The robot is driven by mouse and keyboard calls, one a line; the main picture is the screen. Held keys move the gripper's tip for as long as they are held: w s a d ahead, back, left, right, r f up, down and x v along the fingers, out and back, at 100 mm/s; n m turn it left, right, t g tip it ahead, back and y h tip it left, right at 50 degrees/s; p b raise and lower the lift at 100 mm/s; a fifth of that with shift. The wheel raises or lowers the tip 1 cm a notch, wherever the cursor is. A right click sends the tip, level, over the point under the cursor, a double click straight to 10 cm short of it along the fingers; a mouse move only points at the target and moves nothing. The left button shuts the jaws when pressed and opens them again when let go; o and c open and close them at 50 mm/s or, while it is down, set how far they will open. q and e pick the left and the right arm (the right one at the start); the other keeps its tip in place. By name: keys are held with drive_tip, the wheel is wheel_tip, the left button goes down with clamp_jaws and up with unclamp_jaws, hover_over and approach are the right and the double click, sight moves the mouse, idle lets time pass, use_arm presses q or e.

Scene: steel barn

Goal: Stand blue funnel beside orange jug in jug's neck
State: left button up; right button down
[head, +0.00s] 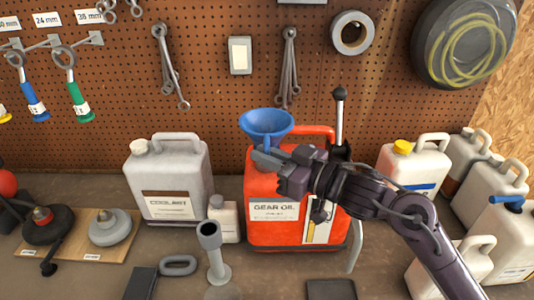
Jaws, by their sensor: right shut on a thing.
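The orange jug (262,232), labelled GEAR OIL, stands upright on the bench in the middle of the head view. The blue funnel (266,122) is upright, wide mouth up, over the left part of the jug's top. My right gripper (266,160) reaches in from the right and is shut on the funnel's lower part. The gripper hides the funnel's spout and the jug's neck, so I cannot tell whether the spout is inside the neck. My left gripper is not in view.
A grey coolant can (178,175) and a small white bottle (224,220) stand left of the jug. A grey upright tube (212,250) stands in front. A black-knobbed lever (339,115) rises behind my wrist. White jugs (415,165) crowd the right. A pegboard (215,100) closes the back.

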drive_tip(key=shift+f, duration=0.1)
drive_tip(key=c, duration=1.4)
unclamp_jaws()
